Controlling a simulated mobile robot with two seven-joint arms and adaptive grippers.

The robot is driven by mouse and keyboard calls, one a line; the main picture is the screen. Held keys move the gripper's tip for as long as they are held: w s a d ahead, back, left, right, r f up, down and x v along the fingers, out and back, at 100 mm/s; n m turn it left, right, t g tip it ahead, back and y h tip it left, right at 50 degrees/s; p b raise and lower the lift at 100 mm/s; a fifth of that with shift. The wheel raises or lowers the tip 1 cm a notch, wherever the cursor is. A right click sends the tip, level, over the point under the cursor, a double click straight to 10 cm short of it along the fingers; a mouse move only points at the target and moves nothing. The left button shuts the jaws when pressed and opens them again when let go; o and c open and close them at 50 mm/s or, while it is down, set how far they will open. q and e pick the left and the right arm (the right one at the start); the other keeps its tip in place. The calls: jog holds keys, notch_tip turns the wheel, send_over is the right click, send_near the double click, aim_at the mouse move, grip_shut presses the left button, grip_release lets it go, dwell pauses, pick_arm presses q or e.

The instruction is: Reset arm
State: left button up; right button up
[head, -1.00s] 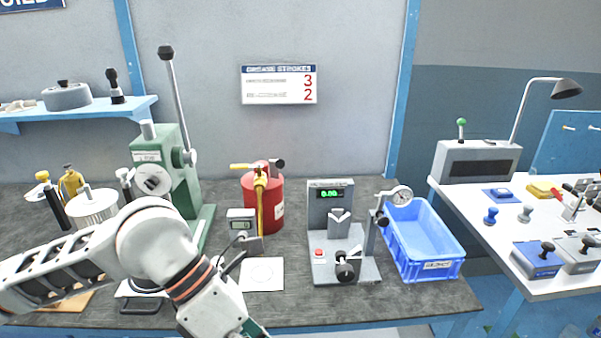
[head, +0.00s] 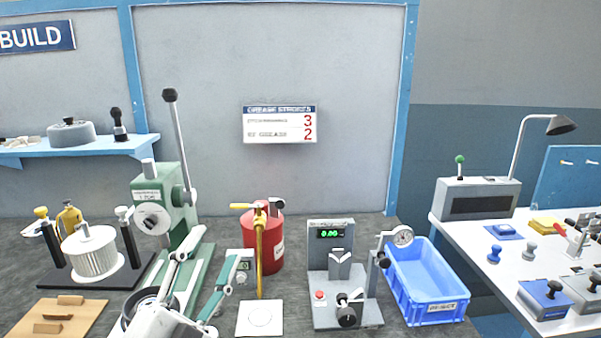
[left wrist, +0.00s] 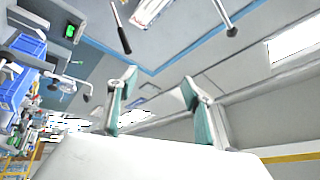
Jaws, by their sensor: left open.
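My left gripper (head: 205,278) is at the lower left of the head view, pointing up, its two fingers spread and empty. It overlaps the base of the green arbor press (head: 165,205) in the picture; I cannot tell the gap between them. In the left wrist view the two teal-lined fingers (left wrist: 158,95) stand apart with only wall and ceiling between them. My right gripper is not in view.
The bench holds a white filter on a stand (head: 95,258), a wooden block (head: 60,318), a red grease can (head: 270,240), a gauge fixture (head: 340,285) and a blue bin (head: 425,285). A white side table (head: 480,240) stands right.

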pick_arm(q)
jog(key=s+a+f+n+g+y, duration=0.2)
jog(key=a+f+n+g+y, duration=0.15)
jog(key=a+f, duration=0.5)
jog(key=s+a+f+n+g+y, duration=0.1)
jog(key=a+f+n+g+y, duration=0.3)
jog(key=f, duration=0.7)
jog(key=s+a+f+g+y, duration=0.2)
jog(key=s+a+f+g, duration=0.25)
jog(key=s+f, duration=0.35)
jog(key=s+a+f+g+y, duration=0.1)
jog(key=s+a+f+g, duration=0.2)
jog(key=s+a+f, duration=0.35)
jog(key=d+f+n+t+h+p, duration=0.1)
jog(key=d+f+t+h, duration=0.1)
jog(key=d+f, duration=0.4)
jog(key=d+f+n+t+h, duration=0.1)
jog(key=d+f+h, duration=0.4)
jog(key=d, duration=0.7)
notch_tip(320, 180, down, 2)
jog(key=shift+s+f+n+t+p, duration=0.1)
jog(key=shift+s+n+t+p, duration=0.1)
jog(key=shift+n+t+p, duration=0.4)
